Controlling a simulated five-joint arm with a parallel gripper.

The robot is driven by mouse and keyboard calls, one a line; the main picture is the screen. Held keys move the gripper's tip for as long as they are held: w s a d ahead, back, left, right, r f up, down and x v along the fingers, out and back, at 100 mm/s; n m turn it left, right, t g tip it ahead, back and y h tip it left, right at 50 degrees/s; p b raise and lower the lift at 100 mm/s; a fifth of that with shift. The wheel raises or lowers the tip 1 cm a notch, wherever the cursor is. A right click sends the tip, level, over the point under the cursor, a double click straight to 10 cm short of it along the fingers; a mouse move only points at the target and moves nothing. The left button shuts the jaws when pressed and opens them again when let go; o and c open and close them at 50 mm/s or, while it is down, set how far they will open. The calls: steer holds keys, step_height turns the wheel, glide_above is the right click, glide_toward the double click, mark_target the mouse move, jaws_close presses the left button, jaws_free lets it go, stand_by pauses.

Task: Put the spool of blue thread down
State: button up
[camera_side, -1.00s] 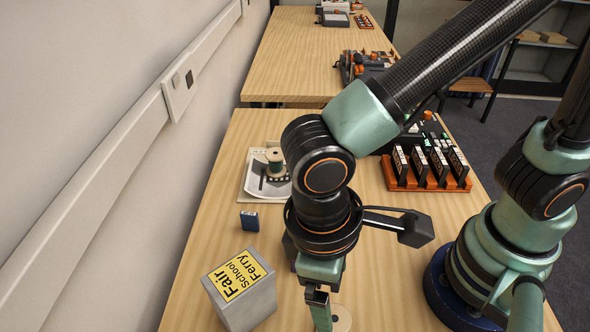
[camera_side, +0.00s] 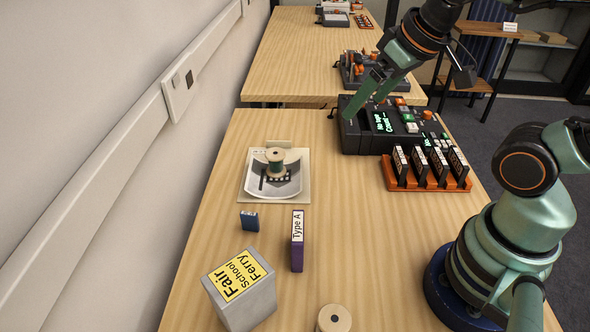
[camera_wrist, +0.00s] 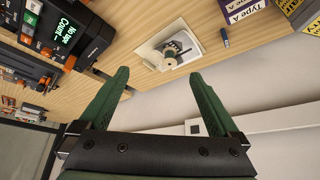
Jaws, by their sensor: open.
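My gripper (camera_side: 367,105) is open and empty, raised near the dark machine at the back of this table. Its two green fingers are apart in the wrist view (camera_wrist: 159,73).
The dark machine with a lit screen (camera_side: 395,128) stands at the back right. An orange rack with several black cases (camera_side: 428,186) is before it. A small blue box (camera_side: 249,220), a purple "Type A" box (camera_side: 297,242) and a grey labelled box (camera_side: 243,295) stand front left. The table's middle is clear.

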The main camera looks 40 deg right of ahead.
stand_by(0.4)
steer(key=n+g+h, duration=0.1)
steer(key=n+g, duration=0.5)
glide_toward(332, 318)
steer(key=shift+w+a+f, duration=0.2)
steer(key=shift+f, duration=0.15)
steer(key=f, duration=0.3)
steer(key=d+f, duration=0.1)
steer(key=f, duration=0.3)
steer(key=s+f, duration=0.1)
steer(key=f, duration=0.3)
steer(key=shift+d+f, duration=0.1)
steer(key=shift+d, duration=0.15)
steer(key=shift+w, duration=0.1)
